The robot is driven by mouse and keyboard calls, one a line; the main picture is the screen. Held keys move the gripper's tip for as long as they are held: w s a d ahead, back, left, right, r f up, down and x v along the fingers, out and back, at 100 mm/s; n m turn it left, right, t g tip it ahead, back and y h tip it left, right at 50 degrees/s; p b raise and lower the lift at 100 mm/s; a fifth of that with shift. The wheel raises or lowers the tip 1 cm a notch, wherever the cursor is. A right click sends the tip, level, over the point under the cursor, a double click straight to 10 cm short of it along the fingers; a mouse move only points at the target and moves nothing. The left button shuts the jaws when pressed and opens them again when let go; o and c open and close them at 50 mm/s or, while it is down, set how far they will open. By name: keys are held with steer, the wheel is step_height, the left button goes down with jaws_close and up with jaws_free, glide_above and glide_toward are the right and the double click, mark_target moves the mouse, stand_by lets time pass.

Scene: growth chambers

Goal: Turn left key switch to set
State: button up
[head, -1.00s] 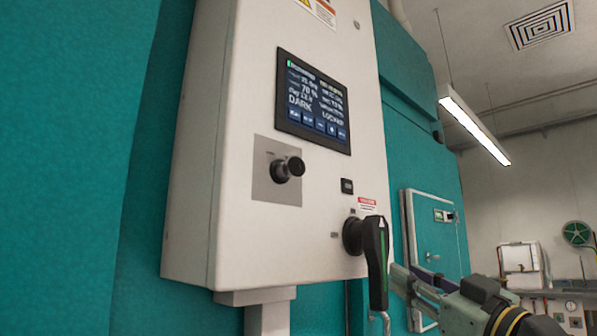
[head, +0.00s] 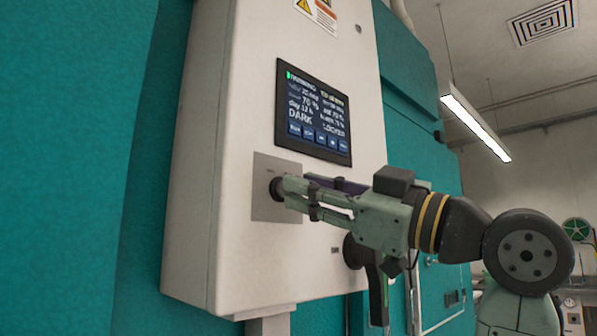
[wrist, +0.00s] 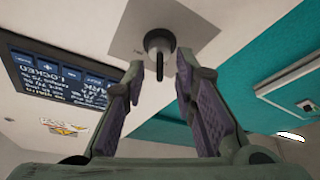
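The key switch (head: 275,189) is a black knob on a square grey plate (head: 262,210), below the screen on the white cabinet. In the wrist view the knob (wrist: 159,43) shows just past my fingertips, with its narrow part reaching down into the gap between them. My gripper (head: 290,191) is at the switch and hides part of it in the head view. In the wrist view my gripper (wrist: 162,68) is open, with a finger on either side of the knob's narrow part and visible gaps. I cannot see whether either finger touches it.
The screen (head: 313,110) sits just above and reads DARK and LOCKED. A large black and green handle (head: 376,285) stands below my gripper, close to my arm. The white cabinet (head: 215,150) is flanked by teal panels. Free room lies at the right.

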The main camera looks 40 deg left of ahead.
steer(key=shift+x, duration=1.2)
steer(key=shift+c, duration=0.5)
jaws_close()
